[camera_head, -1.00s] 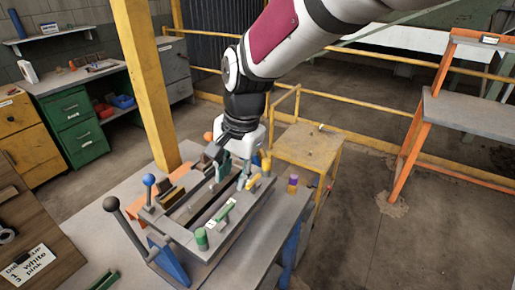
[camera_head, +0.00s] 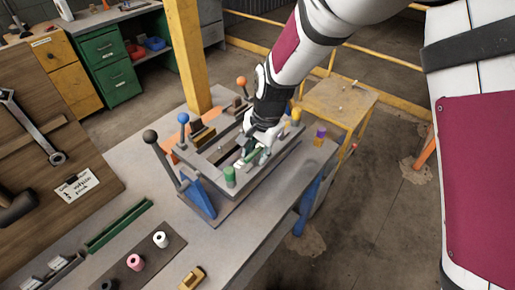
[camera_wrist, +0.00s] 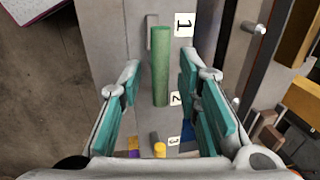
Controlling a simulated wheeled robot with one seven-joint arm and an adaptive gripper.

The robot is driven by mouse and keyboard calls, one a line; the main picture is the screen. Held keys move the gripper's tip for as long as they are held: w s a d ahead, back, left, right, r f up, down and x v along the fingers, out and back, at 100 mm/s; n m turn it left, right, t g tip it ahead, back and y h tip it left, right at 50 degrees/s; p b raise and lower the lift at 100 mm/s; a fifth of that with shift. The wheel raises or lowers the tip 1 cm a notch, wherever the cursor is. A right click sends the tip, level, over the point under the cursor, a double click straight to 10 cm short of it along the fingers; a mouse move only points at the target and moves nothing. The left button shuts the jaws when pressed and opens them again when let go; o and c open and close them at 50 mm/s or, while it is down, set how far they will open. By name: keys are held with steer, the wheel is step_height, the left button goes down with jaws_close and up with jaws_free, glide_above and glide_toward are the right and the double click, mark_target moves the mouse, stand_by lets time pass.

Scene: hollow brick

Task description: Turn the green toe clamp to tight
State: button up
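The green toe clamp shows in the wrist view as a green bar (camera_wrist: 160,66) lying along a grey rail, beside white labels 1 and 2. It lies between the two teal-padded fingers of my gripper (camera_wrist: 160,85), which is open with a gap on both sides of the bar. In the head view my gripper (camera_head: 257,150) points down at the right-hand rail of the grey fixture (camera_head: 205,199), and its fingers partly hide the green bar.
Blue-knobbed (camera_head: 183,118), black-knobbed (camera_head: 150,136) and orange-knobbed (camera_head: 242,81) levers rise around the fixture. Yellow pieces (camera_head: 296,115) stand right of my gripper. A purple-and-yellow block (camera_head: 320,136) sits on the bench (camera_head: 120,205).

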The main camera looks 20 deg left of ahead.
jaws_close()
